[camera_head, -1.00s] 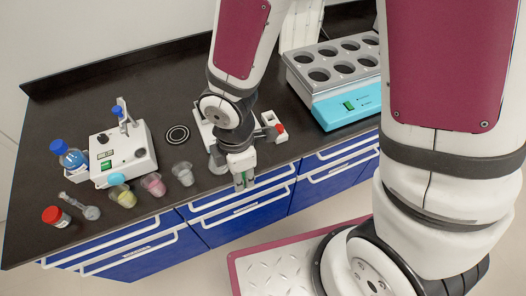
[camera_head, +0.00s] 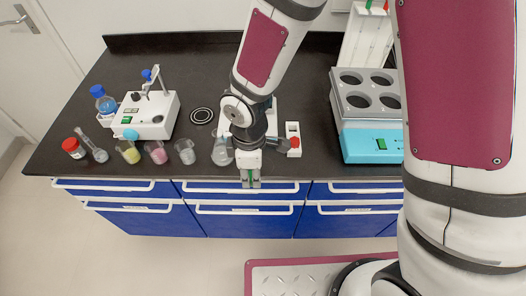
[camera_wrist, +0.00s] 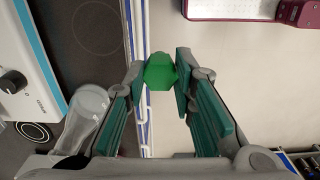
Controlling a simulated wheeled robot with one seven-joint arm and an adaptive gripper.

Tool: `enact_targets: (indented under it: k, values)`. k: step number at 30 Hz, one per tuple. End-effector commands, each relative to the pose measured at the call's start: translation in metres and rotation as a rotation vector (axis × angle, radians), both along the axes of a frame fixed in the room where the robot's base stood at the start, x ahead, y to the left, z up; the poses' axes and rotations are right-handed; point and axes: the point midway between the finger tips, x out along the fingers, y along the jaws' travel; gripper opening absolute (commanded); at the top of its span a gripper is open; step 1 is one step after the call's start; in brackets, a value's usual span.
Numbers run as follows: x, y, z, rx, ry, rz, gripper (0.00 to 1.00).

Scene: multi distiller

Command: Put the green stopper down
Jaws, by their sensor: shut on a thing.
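The green stopper (camera_wrist: 160,72) is a small faceted green piece between the fingertips of my gripper (camera_wrist: 162,82) in the wrist view. My gripper is shut on it. In the head view my gripper (camera_head: 250,180) points down just past the front edge of the bench, in front of the blue drawers. The stopper cannot be made out clearly there.
Several beakers, a stirrer device (camera_head: 146,114) and a blue-capped bottle (camera_head: 104,100) stand at left. A clear flask (camera_head: 222,152) is beside my gripper. A turquoise block with round wells (camera_head: 372,143) stands at right.

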Motion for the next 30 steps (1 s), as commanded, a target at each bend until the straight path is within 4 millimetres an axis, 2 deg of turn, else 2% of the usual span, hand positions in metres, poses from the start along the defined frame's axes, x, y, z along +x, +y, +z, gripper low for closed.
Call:
enact_targets:
  k: [3, 9, 13, 20, 24, 30]
  values:
    - [0.028, -0.008, -0.003, 0.000, 0.001, -0.007, 0.14]
    - [0.073, -0.019, -0.007, 0.000, 0.001, -0.004, 0.14]
    - [0.091, -0.023, -0.009, 0.000, 0.001, -0.001, 0.14]
    - [0.108, -0.027, -0.011, -0.001, 0.001, 0.000, 0.14]
    - [0.105, -0.027, -0.031, -0.003, 0.005, 0.004, 0.14]
    - [0.107, -0.026, -0.045, -0.001, 0.001, 0.003, 0.14]
